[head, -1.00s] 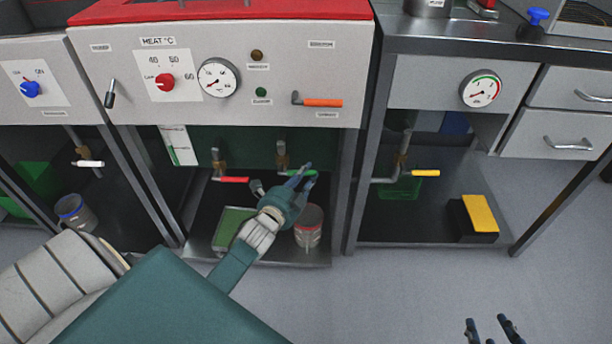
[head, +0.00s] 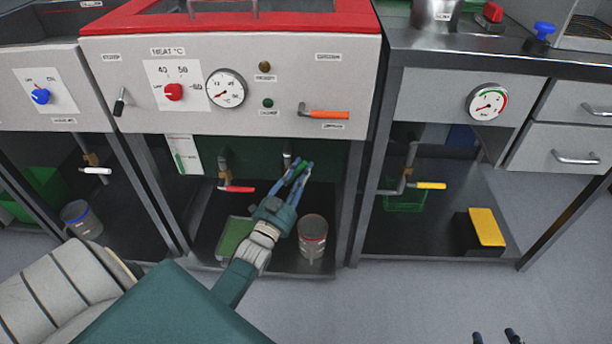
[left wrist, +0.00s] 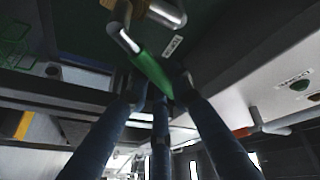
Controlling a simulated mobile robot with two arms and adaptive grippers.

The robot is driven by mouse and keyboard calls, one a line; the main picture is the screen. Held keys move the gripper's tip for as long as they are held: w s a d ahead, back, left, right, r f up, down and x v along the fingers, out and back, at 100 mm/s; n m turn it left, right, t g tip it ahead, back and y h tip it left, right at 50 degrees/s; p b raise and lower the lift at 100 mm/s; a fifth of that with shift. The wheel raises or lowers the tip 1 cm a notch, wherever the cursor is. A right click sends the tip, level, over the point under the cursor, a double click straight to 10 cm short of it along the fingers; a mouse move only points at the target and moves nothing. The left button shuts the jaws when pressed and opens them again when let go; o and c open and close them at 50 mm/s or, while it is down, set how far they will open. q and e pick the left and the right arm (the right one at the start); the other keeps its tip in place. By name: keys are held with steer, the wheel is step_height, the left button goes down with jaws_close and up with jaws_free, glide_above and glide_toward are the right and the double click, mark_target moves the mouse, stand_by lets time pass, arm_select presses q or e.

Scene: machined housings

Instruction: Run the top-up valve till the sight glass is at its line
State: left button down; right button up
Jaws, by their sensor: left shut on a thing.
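The top-up valve appears to be the green-handled one under the middle cabinet; its green lever (head: 300,174) is mostly covered by my fingers. In the left wrist view the lever (left wrist: 153,73) runs between the fingers, below a brass and steel pipe fitting (left wrist: 140,10). My left gripper (head: 297,172) is shut on this lever. The sight glass (head: 180,163) is a narrow green column on a white panel to the left; its level against the line is too small to read. My right gripper (head: 496,337) shows only two separated fingertips at the bottom edge.
A red-handled valve (head: 237,189) hangs left of my left gripper and a yellow-handled one (head: 430,185) hangs to the right. A can (head: 312,240) and a green tray (head: 236,237) stand on the shelf below. An orange lever (head: 325,114) juts from the panel above.

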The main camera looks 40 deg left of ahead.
arm_select(q)
steer(key=n, duration=0.1)
steer(key=a+n+y, duration=0.1)
steer(key=n, duration=0.1)
steer(key=s+a+r+n+y, duration=0.1)
steer(key=n, duration=0.1)
steer(key=shift+s+t+b, duration=0.1)
steer(key=shift+t+b, duration=0.25)
steer(key=shift+t, duration=0.05)
steer(key=shift+s+a+r+n+y, duration=0.1)
steer(key=shift+s+a+n+y, duration=0.15)
steer(key=shift+n, duration=0.4)
steer(key=shift+s+a+r+n+y, duration=0.1)
steer(key=shift+a+n+y, duration=0.2)
steer(key=shift+n, duration=0.35)
arm_select(e)
steer(key=w+a+r+t, duration=0.1)
steer(key=w+r+t, duration=0.1)
steer(key=w+r, duration=0.1)
steer(key=shift+w+a+r+t+y, duration=0.2)
steer(key=shift+a+r+t+y, duration=0.2)
steer(key=shift+r, duration=0.5)
arm_select(q)
steer(key=shift+d+y, duration=0.1)
steer(key=shift+y, duration=0.15)
steer(key=c, duration=1.5)
jaws_free()
steer(key=shift+c, duration=0.2)
arm_select(e)
steer(key=shift+d, duration=0.1)
